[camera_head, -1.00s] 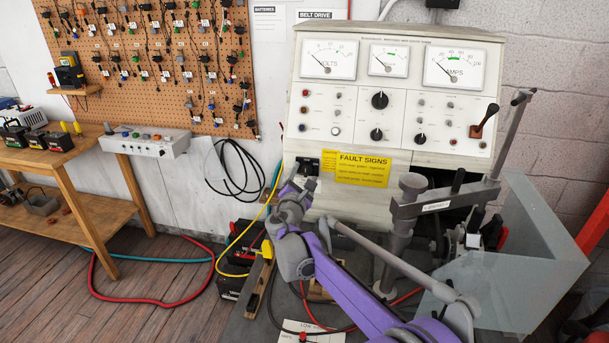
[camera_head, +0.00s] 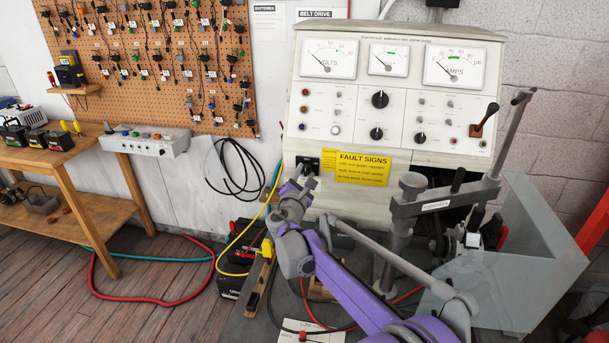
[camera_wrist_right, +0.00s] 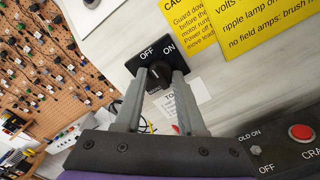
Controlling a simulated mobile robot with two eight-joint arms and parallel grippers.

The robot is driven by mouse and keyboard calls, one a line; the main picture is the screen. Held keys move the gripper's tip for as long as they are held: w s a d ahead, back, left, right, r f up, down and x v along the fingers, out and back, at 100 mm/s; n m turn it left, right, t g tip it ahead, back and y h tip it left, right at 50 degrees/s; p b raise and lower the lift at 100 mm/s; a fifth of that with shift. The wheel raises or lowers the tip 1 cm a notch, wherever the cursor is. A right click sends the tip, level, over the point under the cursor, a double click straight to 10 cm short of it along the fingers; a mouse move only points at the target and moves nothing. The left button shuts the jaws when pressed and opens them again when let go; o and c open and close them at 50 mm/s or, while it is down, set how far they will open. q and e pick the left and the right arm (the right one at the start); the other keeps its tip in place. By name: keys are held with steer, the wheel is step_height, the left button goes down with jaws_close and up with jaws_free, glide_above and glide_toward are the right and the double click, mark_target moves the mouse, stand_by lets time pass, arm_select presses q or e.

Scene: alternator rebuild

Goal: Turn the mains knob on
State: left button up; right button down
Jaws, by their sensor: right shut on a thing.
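The mains knob (camera_wrist_right: 160,72) is black and sits on a black plate (camera_wrist_right: 146,56) with white OFF and ON lettering. My right gripper (camera_wrist_right: 159,80) has one finger on each side of the knob and is shut on it. I cannot tell clearly which mark the knob points to. In the head view the plate (camera_head: 307,163) shows at the lower left of the cream test bench (camera_head: 460,165), left of the yellow FAULT SIGNS label. My right gripper (camera_head: 299,182) is there at the end of the purple arm, its fingertips small in this view. My left gripper is not in view.
Yellow signs (camera_wrist_right: 233,30) are close to the right of the knob. A panel with a red button (camera_wrist_right: 301,132) is at the lower right. A grey clamp post (camera_head: 412,215) and a clear guard (camera_head: 525,255) stand right of my arm. Cables hang at the left.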

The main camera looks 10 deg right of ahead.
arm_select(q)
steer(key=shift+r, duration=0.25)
arm_select(e)
steer(key=m+p, duration=0.3)
steer(key=m, duration=0.3)
steer(key=shift+r+p, duration=0.2)
steer(key=shift+p, duration=0.2)
steer(key=m+p, duration=0.2)
steer(key=m, duration=0.1)
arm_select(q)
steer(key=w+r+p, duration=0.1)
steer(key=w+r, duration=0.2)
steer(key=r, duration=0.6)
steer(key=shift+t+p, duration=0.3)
arm_select(e)
steer(key=shift+f+m, duration=0.15)
steer(key=shift+m, duration=1.35)
steer(key=c, duration=0.5)
jaws_free()
steer(key=shift+s+a, duration=0.1)
